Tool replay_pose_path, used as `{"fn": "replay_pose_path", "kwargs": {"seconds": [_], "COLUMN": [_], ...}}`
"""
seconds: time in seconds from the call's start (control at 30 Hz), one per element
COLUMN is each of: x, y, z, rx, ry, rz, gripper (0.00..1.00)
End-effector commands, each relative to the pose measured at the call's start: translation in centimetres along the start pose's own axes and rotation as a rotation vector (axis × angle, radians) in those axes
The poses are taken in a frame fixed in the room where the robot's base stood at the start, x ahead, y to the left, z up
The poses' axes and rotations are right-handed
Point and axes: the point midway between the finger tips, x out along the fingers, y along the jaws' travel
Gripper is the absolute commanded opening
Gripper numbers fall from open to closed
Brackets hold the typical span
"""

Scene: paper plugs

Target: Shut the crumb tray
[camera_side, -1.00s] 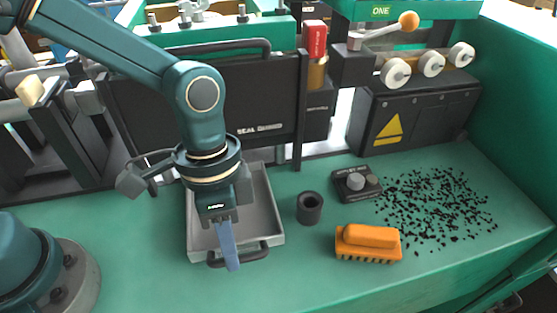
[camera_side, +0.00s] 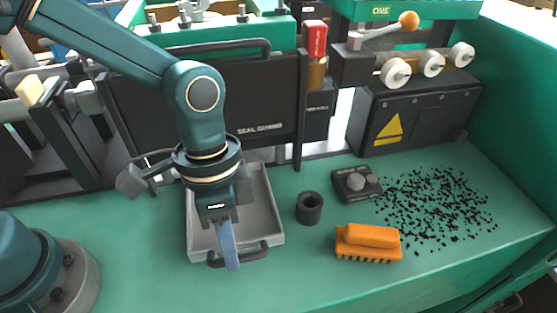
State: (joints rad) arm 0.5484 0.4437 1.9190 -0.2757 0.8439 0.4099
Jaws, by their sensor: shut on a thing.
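The crumb tray (camera_side: 265,209) is a shallow grey tray standing out on the green bench below the black seal guard. Its inside looks empty where I can see it. A dark bar handle (camera_side: 254,251) is on its front edge. My gripper (camera_side: 230,262) comes down over the front left of the tray. Its blue fingers are shut on the handle. My wrist and gripper hide the tray's left and middle parts.
A black hollow cylinder (camera_side: 309,208) stands just right of the tray. Farther right are an orange brush (camera_side: 368,243), a black knob box (camera_side: 356,184) and scattered black crumbs (camera_side: 440,207). The bench in front of the tray is clear.

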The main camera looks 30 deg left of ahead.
Motion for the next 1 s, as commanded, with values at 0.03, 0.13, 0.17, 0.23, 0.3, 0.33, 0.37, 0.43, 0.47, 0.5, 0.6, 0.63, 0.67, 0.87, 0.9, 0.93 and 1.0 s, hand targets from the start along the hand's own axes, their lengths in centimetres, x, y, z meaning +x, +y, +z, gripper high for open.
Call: {"fn": "replay_pose_path", "kwargs": {"seconds": [0.03, 0.13, 0.17, 0.23, 0.3, 0.33, 0.37, 0.43, 0.47, 0.5, 0.6, 0.63, 0.67, 0.87, 0.9, 0.93, 1.0], "x": [-0.1, -0.1, -0.1, -0.1, -0.1, -0.1, -0.1, -0.2, -0.2, -0.4, -0.7, -0.7, -0.8, -0.9, -0.9, -0.9, -0.9], "y": [0.1, 0.1, 0.1, 0.1, 0.1, 0.1, 0.0, -0.4, -0.8, -1.4, -2.8, -3.1, -3.3, -3.7, -3.7, -3.7, -3.7], "z": [0.0, 0.0, 0.0, 0.0, 0.0, 0.0, 0.0, 0.0, 0.0, -0.1, -0.1, -0.1, -0.1, 0.0, 0.0, 0.0, 0.0], "rx": [0.0, 0.0, 0.0, 0.0, 0.0, 0.0, -0.001, -0.003, -0.005, -0.005, -0.005, -0.005, -0.004, 0.001, 0.001, 0.001, 0.001], "ry": [-0.001, -0.001, -0.001, -0.001, -0.001, -0.001, -0.001, 0.0, 0.0, -0.001, 0.001, 0.001, 0.0, -0.001, -0.001, -0.001, -0.001], "rz": [0.002, 0.002, 0.002, 0.002, 0.002, 0.002, 0.002, 0.002, 0.002, 0.002, 0.001, 0.002, 0.002, 0.002, 0.002, 0.002, 0.002], "gripper": [0.0, 0.0, 0.0, 0.0, 0.0, 0.0, 0.0, 0.0, 0.0, 0.0, 0.0, 0.0, 0.0, 0.0, 0.0, 0.0, 0.0]}}
